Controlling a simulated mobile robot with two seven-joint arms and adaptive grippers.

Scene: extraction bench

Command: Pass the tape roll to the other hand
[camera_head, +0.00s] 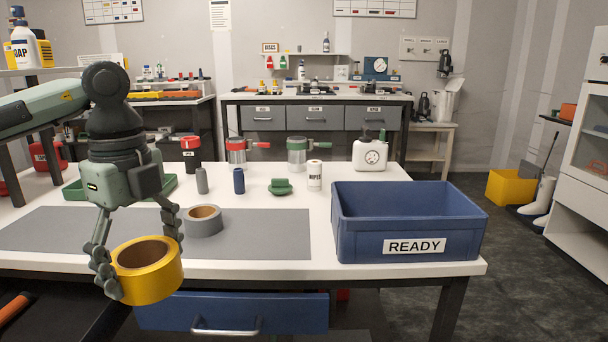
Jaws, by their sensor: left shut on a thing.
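A yellow tape roll (152,284) is in my left gripper (143,277) at the lower left of the head view. The gripper points down, with one finger at the roll's left side and the other behind its upper right. The roll shows its brown core and appears held up near the table's front edge. A grey tape roll (203,228) lies on the grey mat (270,234), just right of and behind the gripper. My right gripper is not in view.
A blue READY bin (464,232) stands at the table's right end. Behind the mat are a grey bottle (202,181), a blue cylinder (239,182), a green object (280,187) and a WIPES canister (314,175). The mat's right part is clear. A blue drawer (290,313) sits below the front edge.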

